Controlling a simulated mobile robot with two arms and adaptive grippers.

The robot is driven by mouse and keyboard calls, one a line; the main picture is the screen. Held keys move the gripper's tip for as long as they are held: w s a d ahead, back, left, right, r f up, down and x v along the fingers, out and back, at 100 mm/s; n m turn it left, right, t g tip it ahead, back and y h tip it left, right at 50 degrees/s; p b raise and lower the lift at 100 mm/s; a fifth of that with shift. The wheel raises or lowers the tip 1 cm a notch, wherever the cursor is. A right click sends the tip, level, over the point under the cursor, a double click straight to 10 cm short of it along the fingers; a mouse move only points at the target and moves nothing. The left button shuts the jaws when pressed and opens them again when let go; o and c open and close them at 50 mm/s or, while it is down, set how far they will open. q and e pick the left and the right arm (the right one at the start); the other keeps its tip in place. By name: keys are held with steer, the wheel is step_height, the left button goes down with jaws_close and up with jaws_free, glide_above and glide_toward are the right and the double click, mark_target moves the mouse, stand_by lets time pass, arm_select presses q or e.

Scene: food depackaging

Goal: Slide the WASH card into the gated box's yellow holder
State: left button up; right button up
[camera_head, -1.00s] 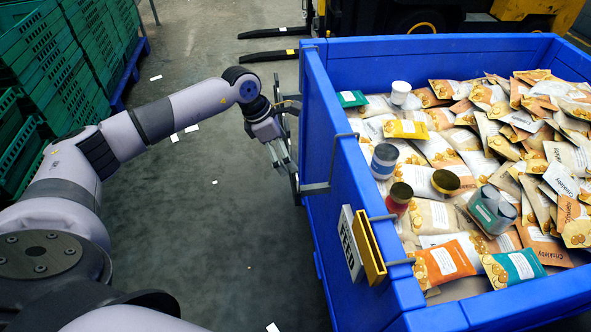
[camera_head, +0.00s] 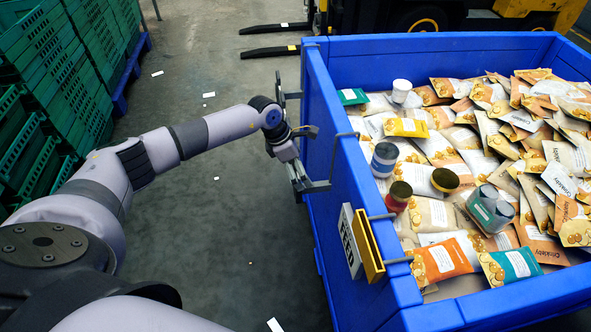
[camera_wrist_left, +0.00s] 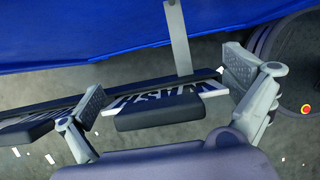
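The WASH card (camera_wrist_left: 212,90) shows in the left wrist view, its lettering upside down, with a dark block (camera_wrist_left: 160,112) in front covering part of it. It sits at a dark rack hung on the blue box's outer side. My left gripper (camera_wrist_left: 165,98) is open, one finger at each end of the card, and I see no firm grip. In the head view my left gripper (camera_head: 299,176) is at the box's left wall; the card cannot be made out there. The yellow holder (camera_head: 369,247) hangs nearer on that wall, with a white FEED card (camera_head: 350,241) beside it. My right gripper is not in view.
The blue box (camera_head: 335,150) is full of snack pouches, with several jars on top. Metal brackets (camera_head: 335,163) hook over its rim. Green crates (camera_head: 40,80) stand at the left. Forklift forks (camera_head: 275,29) lie behind. The floor between is mostly clear.

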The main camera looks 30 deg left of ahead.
arm_select(q)
steer(key=c, duration=0.9)
steer(key=shift+r, duration=0.1)
